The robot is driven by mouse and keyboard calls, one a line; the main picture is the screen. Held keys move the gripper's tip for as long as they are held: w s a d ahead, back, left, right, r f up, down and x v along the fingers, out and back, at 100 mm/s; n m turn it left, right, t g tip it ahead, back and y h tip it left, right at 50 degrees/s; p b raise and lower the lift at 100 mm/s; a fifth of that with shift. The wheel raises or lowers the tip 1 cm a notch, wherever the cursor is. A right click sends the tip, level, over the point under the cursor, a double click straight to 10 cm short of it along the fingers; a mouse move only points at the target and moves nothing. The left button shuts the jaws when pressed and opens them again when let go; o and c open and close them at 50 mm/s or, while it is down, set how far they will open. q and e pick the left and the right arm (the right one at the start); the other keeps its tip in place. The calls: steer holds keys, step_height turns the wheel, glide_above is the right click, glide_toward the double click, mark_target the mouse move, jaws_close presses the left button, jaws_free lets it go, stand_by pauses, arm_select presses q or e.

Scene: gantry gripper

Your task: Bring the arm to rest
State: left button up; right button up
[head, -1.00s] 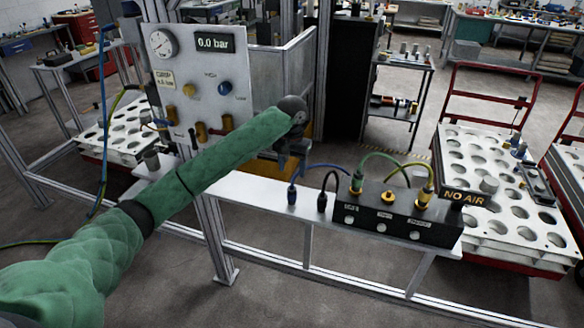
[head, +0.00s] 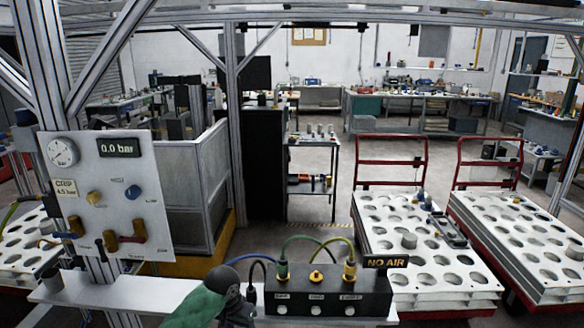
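My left arm's green-sleeved end enters at the bottom of the head view, with the dark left gripper (head: 240,312) at its tip. It is beside the left end of the black connector box (head: 325,302), over the white shelf (head: 130,291). Its fingers are cut off or hidden at the lower edge, so I cannot tell whether they are open or shut. My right gripper is not in view.
A panel (head: 100,195) with a gauge and a 0.0 bar display stands at left. Green, yellow, blue and black cables loop above the box, beside a NO AIR sign (head: 386,262). White perforated trolleys (head: 425,268) with red handles stand at right. Metal frame posts (head: 232,110) rise behind.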

arm_select(q)
steer(key=s+d+f+t+h, duration=0.1)
steer(key=s+f, duration=0.2)
steer(key=s, duration=0.5)
steer(key=s+d+f+t, duration=0.1)
steer(key=s+f, duration=0.3)
steer(key=s, duration=0.4)
steer(key=s+a+n+y, duration=0.1)
steer(key=s+a, duration=0.3)
steer(key=s, duration=0.5)
steer(key=s+a+n+y, duration=0.1)
steer(key=s+a, duration=0.4)
steer(key=s, duration=0.5)
steer(key=s+x, duration=0.2)
steer(key=x, duration=1)
steer(key=s+d+f+x, duration=0.1)
steer(key=s+x, duration=0.1)
steer(key=x, duration=1)
steer(key=s+f, duration=0.4)
steer(key=f, duration=0.8)
steer(key=s+f+g, duration=0.1)
steer(key=s+f, duration=0.3)
steer(key=f, duration=0.8)
steer(key=shift+d+f, duration=0.1)
